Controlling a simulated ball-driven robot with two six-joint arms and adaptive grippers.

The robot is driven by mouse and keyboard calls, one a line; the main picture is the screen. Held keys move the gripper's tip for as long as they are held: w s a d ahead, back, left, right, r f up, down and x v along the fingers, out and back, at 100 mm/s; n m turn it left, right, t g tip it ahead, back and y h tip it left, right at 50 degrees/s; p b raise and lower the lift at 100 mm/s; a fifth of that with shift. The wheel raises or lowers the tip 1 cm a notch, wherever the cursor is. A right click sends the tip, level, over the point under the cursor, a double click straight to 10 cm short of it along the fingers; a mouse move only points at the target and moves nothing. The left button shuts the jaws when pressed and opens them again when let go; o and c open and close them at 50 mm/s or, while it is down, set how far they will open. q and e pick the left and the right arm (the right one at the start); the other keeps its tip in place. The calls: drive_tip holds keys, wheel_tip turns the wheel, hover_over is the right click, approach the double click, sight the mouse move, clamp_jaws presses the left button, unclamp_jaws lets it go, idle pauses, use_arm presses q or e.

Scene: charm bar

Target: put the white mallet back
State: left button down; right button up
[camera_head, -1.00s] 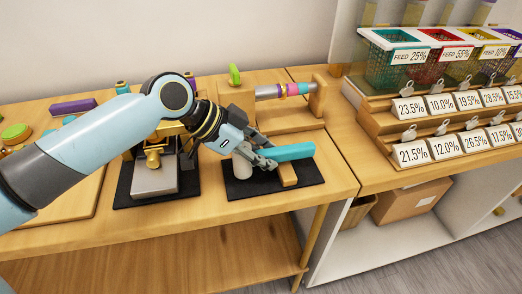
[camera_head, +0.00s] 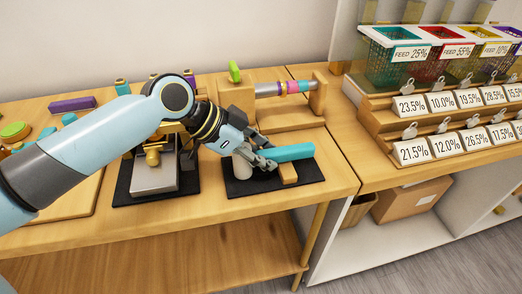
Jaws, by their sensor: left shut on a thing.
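My left gripper (camera_head: 265,161) is shut at the white mallet, low over a black mat (camera_head: 238,189). The mallet's white head (camera_head: 242,168) shows on the left of the fingers. A teal bar (camera_head: 292,152), which looks like its handle, sticks out to the right. The fingers hide where the two meet. A short wooden block (camera_head: 288,174) lies on the mat under the teal bar. I cannot tell whether the mallet touches the mat or block. My right gripper is out of view.
A grey metal plate with a brass knob (camera_head: 153,178) stands on another black mat to the left. A wooden stand with coloured rings (camera_head: 290,88) is behind. Price cards (camera_head: 414,149) and wire baskets (camera_head: 398,66) are on the right.

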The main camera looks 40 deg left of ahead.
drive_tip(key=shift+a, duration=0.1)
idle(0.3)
use_arm(q)
drive_tip(key=c, duration=1)
unclamp_jaws()
drive_tip(key=shift+s+a, duration=0.1)
drive_tip(key=shift+v, duration=5.9)
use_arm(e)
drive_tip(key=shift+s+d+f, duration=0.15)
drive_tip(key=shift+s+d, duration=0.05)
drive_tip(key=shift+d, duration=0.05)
use_arm(q)
drive_tip(key=shift+a, duration=0.1)
